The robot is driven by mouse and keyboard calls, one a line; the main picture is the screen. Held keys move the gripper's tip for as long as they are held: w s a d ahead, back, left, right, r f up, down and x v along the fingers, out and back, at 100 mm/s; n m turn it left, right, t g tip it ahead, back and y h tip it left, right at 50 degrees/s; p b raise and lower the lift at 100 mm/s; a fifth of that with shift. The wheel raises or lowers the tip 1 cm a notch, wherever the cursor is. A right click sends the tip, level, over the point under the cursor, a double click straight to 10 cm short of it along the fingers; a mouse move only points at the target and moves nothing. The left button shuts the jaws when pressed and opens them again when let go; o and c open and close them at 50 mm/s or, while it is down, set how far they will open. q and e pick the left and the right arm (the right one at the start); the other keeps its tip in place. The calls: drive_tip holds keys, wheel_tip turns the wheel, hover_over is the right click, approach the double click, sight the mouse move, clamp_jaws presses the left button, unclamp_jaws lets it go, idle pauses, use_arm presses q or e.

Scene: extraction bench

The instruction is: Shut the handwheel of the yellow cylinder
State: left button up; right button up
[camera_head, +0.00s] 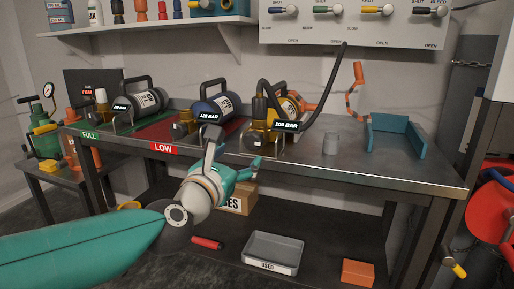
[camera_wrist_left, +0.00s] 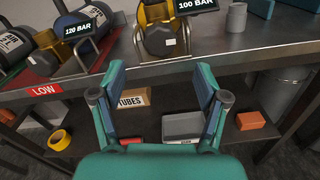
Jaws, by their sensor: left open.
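The yellow cylinder (camera_head: 289,104) lies on the steel bench behind a brass valve (camera_head: 262,137) and a "100 BAR" tag (camera_head: 286,126). In the left wrist view the yellow cylinder (camera_wrist_left: 154,12) is at the top, with a dark, many-sided knob (camera_wrist_left: 160,41) facing me. That knob may be the handwheel; I cannot tell for sure. My left gripper (camera_head: 231,160) is open and empty, in front of the bench edge and short of the valve. Its spread fingers also show in the left wrist view (camera_wrist_left: 161,80), below the knob and apart from it. My right gripper is out of view.
A black hose (camera_head: 326,100) arches beside the yellow cylinder. A grey tray (camera_head: 272,253) is below.

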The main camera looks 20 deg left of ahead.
sight(251, 144)
use_arm(q)
drive_tip(key=w, duration=0.8)
drive_tip(key=shift+w+d, duration=0.15)
drive_tip(key=shift+w, duration=0.15)
